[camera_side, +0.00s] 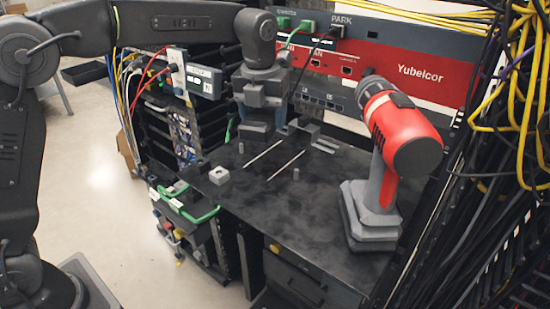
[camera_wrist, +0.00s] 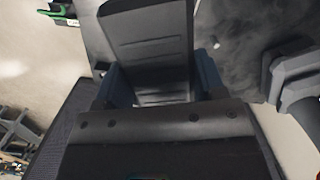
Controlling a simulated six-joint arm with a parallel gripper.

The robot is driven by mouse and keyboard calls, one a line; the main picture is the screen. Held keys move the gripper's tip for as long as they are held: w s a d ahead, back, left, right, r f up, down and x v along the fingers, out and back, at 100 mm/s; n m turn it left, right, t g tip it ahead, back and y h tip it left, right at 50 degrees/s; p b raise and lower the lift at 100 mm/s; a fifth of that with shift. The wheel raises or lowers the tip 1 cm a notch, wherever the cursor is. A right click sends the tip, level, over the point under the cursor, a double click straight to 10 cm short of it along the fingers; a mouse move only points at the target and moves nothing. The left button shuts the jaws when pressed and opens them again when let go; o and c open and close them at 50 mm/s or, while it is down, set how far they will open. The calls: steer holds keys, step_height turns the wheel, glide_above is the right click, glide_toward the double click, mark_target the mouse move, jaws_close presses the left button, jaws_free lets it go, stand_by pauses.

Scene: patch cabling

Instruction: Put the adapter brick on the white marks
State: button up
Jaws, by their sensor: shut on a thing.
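The adapter brick (camera_side: 257,132) is a dark grey block. My gripper (camera_side: 258,112) is shut on it and holds it over the black shelf, behind the white marks in the side view. In the wrist view the brick (camera_wrist: 150,35) sits between the two bluish jaws of my gripper (camera_wrist: 162,82). The white marks are two parallel slanted lines on the shelf, a left one (camera_side: 263,155) and a right one (camera_side: 286,165). They are bare in the side view. I cannot tell whether the brick's underside touches the shelf.
A red and grey drill (camera_side: 385,160) stands on the right of the shelf (camera_side: 300,215). A small grey block (camera_side: 219,175) and short pegs (camera_side: 296,173) stand near the marks. A metal bracket (camera_side: 312,132) is behind them. Yellow cables (camera_side: 520,100) hang at the right.

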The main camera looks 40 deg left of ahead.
mark_target(271, 112)
steer(key=m, duration=0.1)
steer(key=w+m, duration=0.2)
steer(key=shift+w+d+f, duration=0.2)
steer(key=shift+d+f, duration=0.2)
steer(key=shift+w+f+m, duration=0.1)
steer(key=shift+f+m, duration=0.1)
steer(key=shift+m, duration=0.2)
steer(key=shift+f, duration=3.85)
steer(key=shift+f, duration=0.15)
steer(key=o, duration=1.1)
steer(key=r, duration=0.7)
steer(key=s+r, duration=0.1)
steer(key=r, duration=0.3)
steer(key=shift+s+r, duration=0.1)
steer(key=shift+r, duration=0.1)
steer(key=shift+s+r, duration=0.15)
steer(key=shift+r, duration=0.35)
